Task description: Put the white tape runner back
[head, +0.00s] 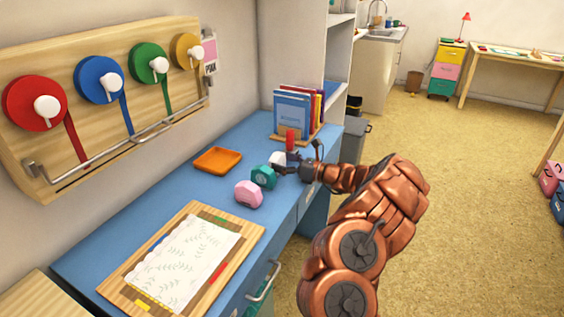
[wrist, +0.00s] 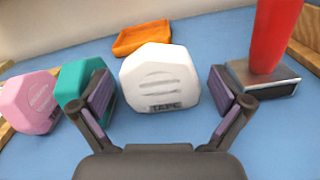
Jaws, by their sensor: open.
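The white tape runner (wrist: 160,78) stands on the blue desk, its label reading "TAPE" in the wrist view. In the head view the white tape runner (head: 277,159) shows only in part beside my gripper. My gripper (wrist: 160,100) is open, with one finger on each side of the white tape runner and a gap on both sides. The left finger overlaps a teal tape runner (wrist: 73,84) in the picture; I cannot tell whether they touch. In the head view my gripper (head: 289,167) reaches over the desk from the right.
A pink tape runner (wrist: 32,103) stands left of the teal one. A red-handled stamp (wrist: 272,40) stands close on the right. An orange tray (head: 218,159) lies behind. Books (head: 292,112) stand at the desk's far end. A wooden board with paper (head: 222,268) lies nearer. Tape reels hang on the wall.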

